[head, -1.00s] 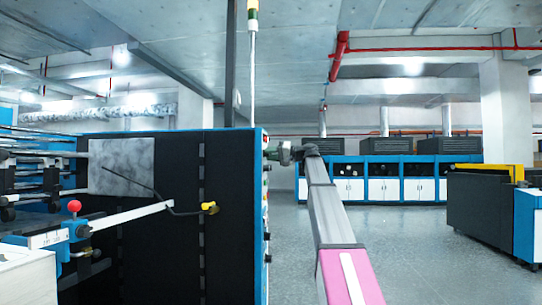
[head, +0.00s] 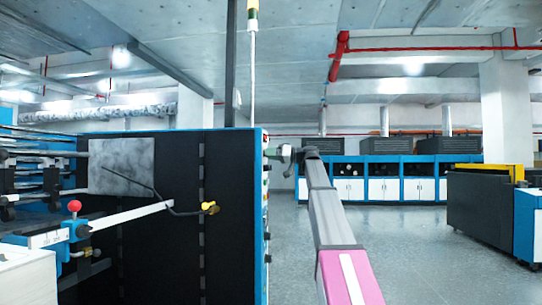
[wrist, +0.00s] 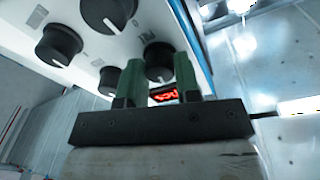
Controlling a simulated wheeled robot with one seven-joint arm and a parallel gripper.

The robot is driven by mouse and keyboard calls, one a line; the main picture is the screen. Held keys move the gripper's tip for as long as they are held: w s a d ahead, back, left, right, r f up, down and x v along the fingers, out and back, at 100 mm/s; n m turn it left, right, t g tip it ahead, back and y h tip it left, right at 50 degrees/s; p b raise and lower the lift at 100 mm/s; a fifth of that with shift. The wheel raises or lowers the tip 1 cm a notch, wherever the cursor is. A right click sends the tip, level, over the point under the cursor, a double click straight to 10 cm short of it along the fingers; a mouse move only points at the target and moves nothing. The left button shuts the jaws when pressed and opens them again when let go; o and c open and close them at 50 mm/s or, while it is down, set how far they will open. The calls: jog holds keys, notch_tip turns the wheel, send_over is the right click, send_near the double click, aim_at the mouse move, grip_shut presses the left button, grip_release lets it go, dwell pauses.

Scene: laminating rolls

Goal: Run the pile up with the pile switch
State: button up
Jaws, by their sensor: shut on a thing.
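The control panel is a white face in the wrist view (wrist: 85,25) with several black rotary knobs, each with a white mark. My gripper (wrist: 158,70) has its two green fingers on either side of one black knob (wrist: 159,58) and is shut on it. The printed marks are too blurred to tell whether this knob is the pile switch. A red lit display (wrist: 165,94) shows partly behind the fingers. In the head view my gripper (head: 272,154) is at the right edge of the large black and blue machine (head: 235,235). The panel face is turned away there, and the pile cannot be made out.
A white bar (head: 130,215) and a red ball-topped lever (head: 74,207) stick out at the machine's left. Open grey floor (head: 415,250) lies to the right. Blue cabinets (head: 385,180) stand behind, and a dark low machine (head: 480,210) stands at right.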

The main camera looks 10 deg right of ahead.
jog(key=shift+n, duration=1.1)
jog(key=o, duration=0.9)
jog(key=shift+d, duration=0.15)
jog(key=v, duration=1)
jog(key=shift+d+f, duration=0.15)
jog(key=shift+d, duration=0.15)
